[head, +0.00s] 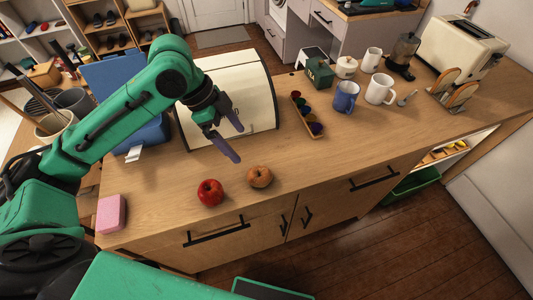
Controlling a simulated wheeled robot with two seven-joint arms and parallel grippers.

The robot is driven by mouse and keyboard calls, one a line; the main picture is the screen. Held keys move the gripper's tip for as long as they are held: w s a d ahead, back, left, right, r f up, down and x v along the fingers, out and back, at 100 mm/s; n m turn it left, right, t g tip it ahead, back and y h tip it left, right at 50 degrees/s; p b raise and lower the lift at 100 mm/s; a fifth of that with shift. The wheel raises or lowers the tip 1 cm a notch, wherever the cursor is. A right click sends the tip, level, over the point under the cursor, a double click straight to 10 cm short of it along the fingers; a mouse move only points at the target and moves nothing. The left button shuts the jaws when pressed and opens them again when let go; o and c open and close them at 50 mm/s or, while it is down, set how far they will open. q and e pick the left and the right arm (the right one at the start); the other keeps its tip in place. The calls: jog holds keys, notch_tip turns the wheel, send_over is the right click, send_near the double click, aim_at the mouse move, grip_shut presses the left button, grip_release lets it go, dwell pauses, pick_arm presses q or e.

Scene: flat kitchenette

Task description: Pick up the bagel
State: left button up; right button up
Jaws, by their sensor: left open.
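The bagel (260,177) is a round brown ring. It lies on the wooden counter near its front edge, just right of a red apple (210,192). My left gripper (231,143) is open and empty. Its two purple-grey fingers point down and to the right, above the counter and behind the bagel in the picture, apart from it. The bagel is fully visible. My right gripper is not in view.
A cream bread box (262,92) stands behind my left gripper. A pink sponge (112,213) lies at the counter's left front. A pod tray (308,115), blue mug (345,97), white mugs and toaster (462,50) stand to the right. The counter right of the bagel is clear.

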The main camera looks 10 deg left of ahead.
pick_arm(q)
jog(key=f, duration=0.1)
jog(key=p, duration=0.1)
send_near(257, 174)
jog(key=shift+s+d+f, duration=0.7)
jog(key=shift+d+f, duration=0.1)
jog(key=shift+f, duration=0.05)
jog(key=shift+w+d+f+p, duration=0.2)
jog(key=shift+w+f, duration=0.1)
jog(key=shift+f, duration=0.3)
jog(key=shift+w+d+f+p, duration=0.2)
jog(key=shift+w+f, duration=0.1)
jog(key=shift+f, duration=0.35)
jog(key=x, duration=0.3)
jog(key=p+x, duration=0.1)
jog(key=shift+w+a+f, duration=0.1)
jog(key=shift+w+f, duration=0.1)
jog(key=shift+w, duration=0.1)
jog(key=shift+s+f, duration=0.1)
jog(key=shift+s, duration=0.05)
jog(key=shift+c, duration=2.4)
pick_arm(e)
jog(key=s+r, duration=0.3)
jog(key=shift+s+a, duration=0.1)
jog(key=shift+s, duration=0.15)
